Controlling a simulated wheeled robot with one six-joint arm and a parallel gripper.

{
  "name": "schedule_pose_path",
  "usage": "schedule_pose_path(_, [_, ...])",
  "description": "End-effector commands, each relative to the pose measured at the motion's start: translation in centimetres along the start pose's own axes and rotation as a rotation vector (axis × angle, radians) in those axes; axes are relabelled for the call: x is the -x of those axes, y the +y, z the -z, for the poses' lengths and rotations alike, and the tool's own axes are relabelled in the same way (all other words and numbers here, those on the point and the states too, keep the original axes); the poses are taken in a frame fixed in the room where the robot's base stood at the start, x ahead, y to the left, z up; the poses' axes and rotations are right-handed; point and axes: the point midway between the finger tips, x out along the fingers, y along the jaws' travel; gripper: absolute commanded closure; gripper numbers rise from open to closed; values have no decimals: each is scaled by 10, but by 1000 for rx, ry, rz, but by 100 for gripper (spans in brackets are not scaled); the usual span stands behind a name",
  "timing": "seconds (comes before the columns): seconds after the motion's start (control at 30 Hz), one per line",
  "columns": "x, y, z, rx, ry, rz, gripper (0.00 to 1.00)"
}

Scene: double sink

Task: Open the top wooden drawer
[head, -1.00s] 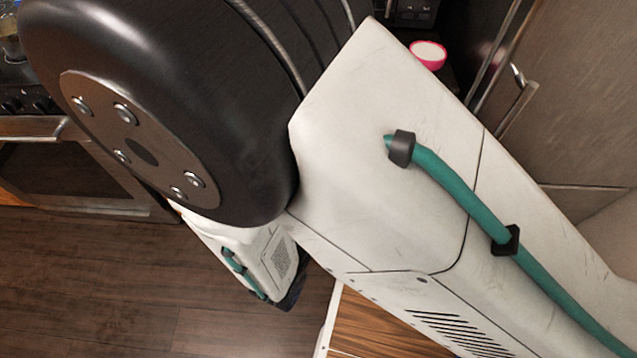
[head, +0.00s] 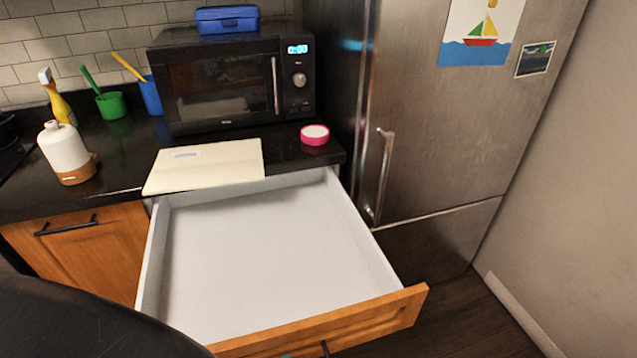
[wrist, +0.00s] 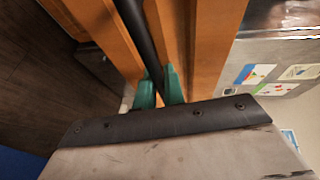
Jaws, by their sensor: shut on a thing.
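The top wooden drawer (head: 345,318) is pulled far out from the counter in the head view. Its white inside is bare and its orange wood front faces the lower edge of the picture. In the wrist view, my gripper (wrist: 160,88) has its teal fingers on either side of the dark bar handle (wrist: 143,40) and is shut on it. The orange wood front (wrist: 215,40) lies behind the handle. In the head view my gripper is mostly hidden below the drawer front.
The fridge (head: 440,120) stands close to the drawer's right side. A cream board (head: 205,166) lies at the counter edge above the drawer. A pink-rimmed dish (head: 315,135), a microwave (head: 230,80) and a soap bottle (head: 67,152) stand on the counter. Floor shows at lower right.

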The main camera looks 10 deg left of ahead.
Motion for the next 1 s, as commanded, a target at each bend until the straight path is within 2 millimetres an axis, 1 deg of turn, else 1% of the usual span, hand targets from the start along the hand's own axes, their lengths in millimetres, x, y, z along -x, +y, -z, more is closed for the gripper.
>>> schedule_pose_path(0.4, [0,0,2,0,2,-1,100])
schedule_pose_path(0.43, [-1,0,2,0,2,-1,84])
schedule_pose_path(0.5, [-1,0,2,-1,2,-1,68])
schedule_pose_path(0.83, [0,0,3,-1,3,-1,68])
schedule_pose_path(1.0, [3,-1,4,-2,5,-1,68])
